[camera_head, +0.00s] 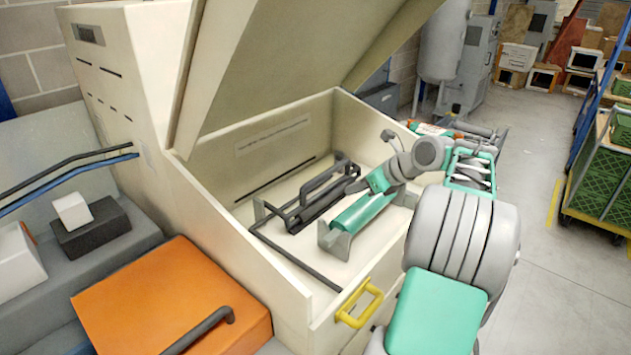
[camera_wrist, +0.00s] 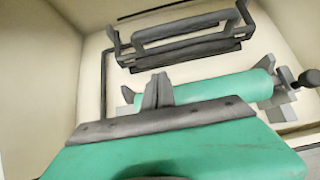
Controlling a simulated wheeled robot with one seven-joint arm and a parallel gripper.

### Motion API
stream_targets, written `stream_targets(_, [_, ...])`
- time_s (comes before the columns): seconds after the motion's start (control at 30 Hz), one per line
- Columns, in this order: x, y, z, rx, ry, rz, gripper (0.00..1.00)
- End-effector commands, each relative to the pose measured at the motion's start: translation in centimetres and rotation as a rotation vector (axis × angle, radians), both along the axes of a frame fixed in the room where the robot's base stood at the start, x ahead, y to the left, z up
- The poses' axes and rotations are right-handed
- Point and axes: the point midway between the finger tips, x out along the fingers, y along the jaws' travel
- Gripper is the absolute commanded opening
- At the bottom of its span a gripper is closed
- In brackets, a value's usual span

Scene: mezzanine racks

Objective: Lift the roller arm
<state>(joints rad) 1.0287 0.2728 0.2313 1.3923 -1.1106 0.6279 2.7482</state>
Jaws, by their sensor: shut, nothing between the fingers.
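The roller arm, a dark grey frame with a bar and a roller (camera_head: 305,198), lies inside the open cream machine box. In the wrist view the roller arm (camera_wrist: 187,40) spans the upper middle, beyond my fingertips. A green roller (camera_head: 358,214) in grey brackets lies beside it, and in the wrist view the green roller (camera_wrist: 215,88) is just beyond and right of my fingers. My gripper (camera_head: 354,186) reaches into the box near the right end of the roller arm. My gripper (camera_wrist: 158,82) is shut and empty; whether it touches the frame cannot be told.
The raised lid (camera_head: 290,60) leans over the back of the box. A yellow handle (camera_head: 360,303) is on the front wall. An orange cover (camera_head: 170,300) with a dark handle lies at the left. Open floor lies between.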

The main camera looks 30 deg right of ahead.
Motion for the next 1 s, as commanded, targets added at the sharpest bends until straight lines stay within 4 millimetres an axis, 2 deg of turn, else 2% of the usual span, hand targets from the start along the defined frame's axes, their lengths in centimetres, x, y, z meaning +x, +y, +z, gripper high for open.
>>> stream_targets(0.27, [0.1, 0.1, -0.1, 0.0, 0.0, 0.001, 0.0])
stream_targets(0.43, [1.1, 0.5, -1.2, 0.002, 0.002, 0.002, 0.0])
stream_targets(0.83, [7.1, 2.6, -6.8, 0.001, 0.002, 0.004, 0.0])
stream_targets(1.0, [9.3, 3.2, -4.9, -0.003, 0.0, 0.003, 0.0])
